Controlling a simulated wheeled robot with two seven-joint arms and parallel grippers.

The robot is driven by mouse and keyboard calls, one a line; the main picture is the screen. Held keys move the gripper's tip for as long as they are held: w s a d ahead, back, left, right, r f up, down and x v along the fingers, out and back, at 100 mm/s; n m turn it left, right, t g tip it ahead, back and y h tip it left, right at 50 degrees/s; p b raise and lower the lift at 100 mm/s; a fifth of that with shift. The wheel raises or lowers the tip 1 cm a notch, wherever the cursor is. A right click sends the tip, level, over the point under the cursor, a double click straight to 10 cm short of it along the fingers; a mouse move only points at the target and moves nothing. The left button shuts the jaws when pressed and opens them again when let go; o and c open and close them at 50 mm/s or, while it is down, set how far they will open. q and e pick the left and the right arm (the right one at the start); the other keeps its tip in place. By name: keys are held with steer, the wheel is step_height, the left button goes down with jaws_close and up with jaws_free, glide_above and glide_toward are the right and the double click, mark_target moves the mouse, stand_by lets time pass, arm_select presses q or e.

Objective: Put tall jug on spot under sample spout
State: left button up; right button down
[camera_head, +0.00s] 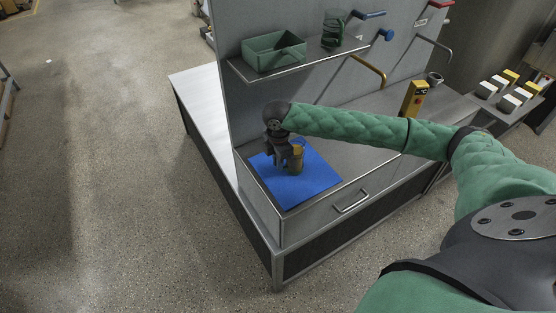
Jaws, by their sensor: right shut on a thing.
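My right gripper (285,155) is shut on a brownish, see-through jug (298,163). It holds the jug over the blue mat (318,187) at the near left end of the bench; the fingers and wrist hide part of the jug. I cannot tell whether the jug's base touches the mat. A yellow bent spout (371,68) comes out of the back panel, to the right of the jug. A grey bent spout (437,44) is further right. I cannot tell which is the sample spout, and my arm covers part of the bench below. My left gripper is out of view.
A shelf (300,64) holds a green bin (273,52) and a dark green vessel (333,30). A yellow control box (414,98) and a small grey cup (434,78) stand at the bench's back right. A drawer handle (351,201) sticks out in front.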

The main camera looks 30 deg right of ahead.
steer(key=c, duration=1.8)
jaws_free()
steer(key=shift+f, duration=0.1)
steer(key=o, duration=0.3)
